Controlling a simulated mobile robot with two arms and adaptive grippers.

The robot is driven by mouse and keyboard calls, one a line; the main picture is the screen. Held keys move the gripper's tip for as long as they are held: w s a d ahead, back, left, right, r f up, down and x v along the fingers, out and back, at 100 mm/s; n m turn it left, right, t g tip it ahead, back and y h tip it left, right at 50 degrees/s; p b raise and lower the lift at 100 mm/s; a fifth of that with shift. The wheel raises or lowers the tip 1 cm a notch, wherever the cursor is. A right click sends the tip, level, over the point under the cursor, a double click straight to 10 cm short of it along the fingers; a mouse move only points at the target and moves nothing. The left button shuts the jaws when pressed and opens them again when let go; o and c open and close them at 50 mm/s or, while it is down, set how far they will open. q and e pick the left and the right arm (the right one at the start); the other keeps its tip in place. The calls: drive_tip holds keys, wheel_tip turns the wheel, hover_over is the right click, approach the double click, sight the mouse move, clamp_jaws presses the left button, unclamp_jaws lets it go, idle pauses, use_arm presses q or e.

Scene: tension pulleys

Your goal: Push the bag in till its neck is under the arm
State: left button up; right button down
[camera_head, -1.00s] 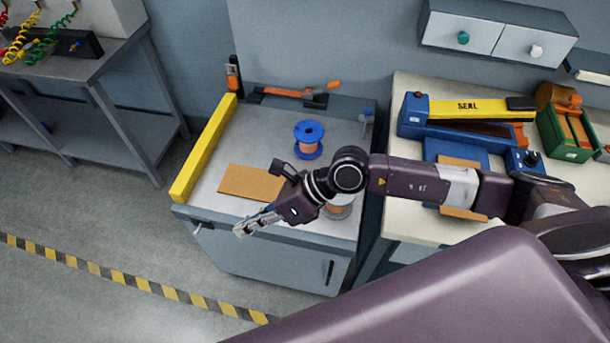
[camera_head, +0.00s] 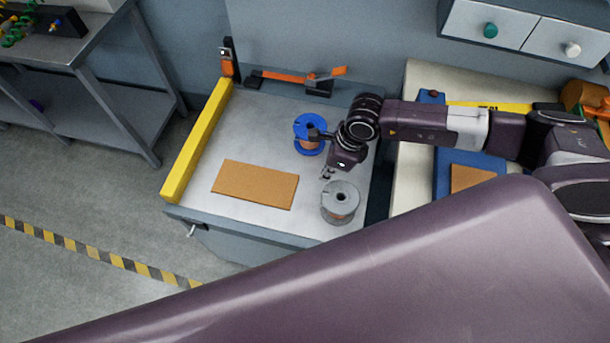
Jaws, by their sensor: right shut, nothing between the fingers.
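A flat brown piece that looks like the bag (camera_head: 470,178) lies on the blue tray (camera_head: 443,168) of the sealer at the right. Its lower part is hidden behind a large purple part of my own body. The sealer's yellow arm (camera_head: 485,107) is partly hidden behind my right arm, so I cannot tell how the bag's neck lies to it. My right gripper (camera_head: 326,173) is shut and empty over the left bench, well left of the sealer, between a blue spool and a grey spool. My left gripper is not in view.
The left bench holds the blue spool (camera_head: 309,134), the grey spool (camera_head: 341,203), a brown board (camera_head: 255,185) and a yellow rail (camera_head: 197,142) along its left edge. An orange-handled tool (camera_head: 291,78) lies at the back. Drawers (camera_head: 515,33) hang above the right table (camera_head: 420,80).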

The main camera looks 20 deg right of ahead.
sight(275, 178)
drive_tip(key=p+x, duration=0.1)
drive_tip(key=x, duration=0.5)
drive_tip(key=shift+a+f, duration=0.1)
drive_tip(key=shift+f, duration=0.05)
drive_tip(key=shift+w+a+f+p, duration=0.1)
drive_tip(key=shift+w+a+p, duration=0.25)
drive_tip(key=shift+a, duration=0.25)
drive_tip(key=shift+w+a+f+p, duration=0.15)
drive_tip(key=shift+w+a+p, duration=0.1)
drive_tip(key=shift+w+a, duration=0.3)
drive_tip(key=shift+w+a+f, duration=0.1)
drive_tip(key=shift+w+a, duration=0.2)
drive_tip(key=shift+a, duration=0.2)
drive_tip(key=w+a+b, duration=0.1)
drive_tip(key=a, duration=0.1)
drive_tip(key=w+a+b, duration=0.3)
drive_tip(key=a+b, duration=0.1)
drive_tip(key=shift+w+a+f, duration=0.2)
drive_tip(key=shift+a, duration=0.1)
drive_tip(key=shift+w+a+r, duration=0.15)
drive_tip(key=shift+a, duration=0.1)
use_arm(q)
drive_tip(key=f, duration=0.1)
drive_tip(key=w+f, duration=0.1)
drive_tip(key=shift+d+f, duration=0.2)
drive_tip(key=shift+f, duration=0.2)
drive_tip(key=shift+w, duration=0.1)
